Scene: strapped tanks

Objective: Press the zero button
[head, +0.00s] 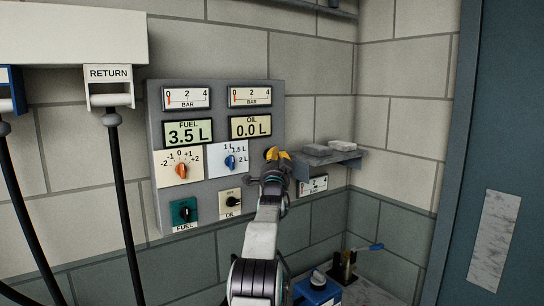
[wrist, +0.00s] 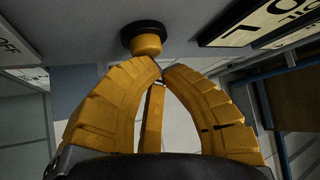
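A yellow round button in a black collar (wrist: 147,40) shows on the grey panel in the wrist view; I can read no label on it. In the head view the panel (head: 214,213) is on the wall, and my gripper covers most of the button at its right edge. My gripper (wrist: 161,68) has its yellow fingertips together, with nothing seen between them. The tips are just below the button in the wrist view; I cannot tell whether they touch it. The gripper also shows in the head view (head: 277,154). The fuel display (head: 188,132) reads 3.5 L and the oil display (head: 250,127) 0.0 L.
A small shelf with grey blocks (head: 318,150) is right of my gripper. A hose hangs from the RETURN holder (head: 110,87).

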